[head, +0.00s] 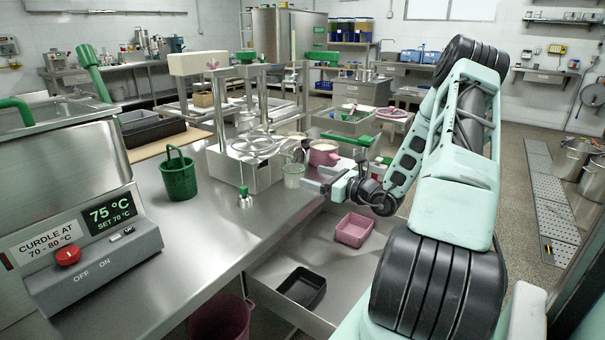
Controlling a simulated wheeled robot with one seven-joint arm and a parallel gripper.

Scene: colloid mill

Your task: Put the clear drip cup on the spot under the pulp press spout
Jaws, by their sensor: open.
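A clear, greenish cup (292,175), which looks like the drip cup, stands upright on the steel counter beside the right side of a pale press-like machine (245,170). The machine has upright posts and a round plate on top. I cannot tell whether a finger touches the cup. Nothing shows between the fingers.
A pink pot (323,152) stands just behind my gripper. The front counter is clear.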

